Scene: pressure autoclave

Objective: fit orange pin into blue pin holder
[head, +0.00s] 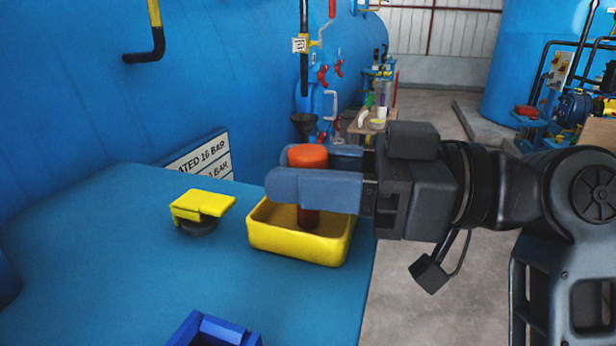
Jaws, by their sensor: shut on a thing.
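My gripper (312,185) reaches in from the right with its blue-grey fingers shut on the orange pin (308,156). The pin is upright, with its orange top above the fingers and a darker red lower part below them. The pin shows over the yellow tray (290,243); I cannot tell whether its lower end touches the tray floor. The blue pin holder (215,332) is at the bottom edge of the view, left of the tray and nearer to me. Only its upper part shows, and the rest is cut off.
A yellow block on a dark round base (202,207) stands left of the tray. The blue table top (110,270) is clear between these things. A large blue tank (90,90) with a white sign rises behind. The table's right edge drops to the floor.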

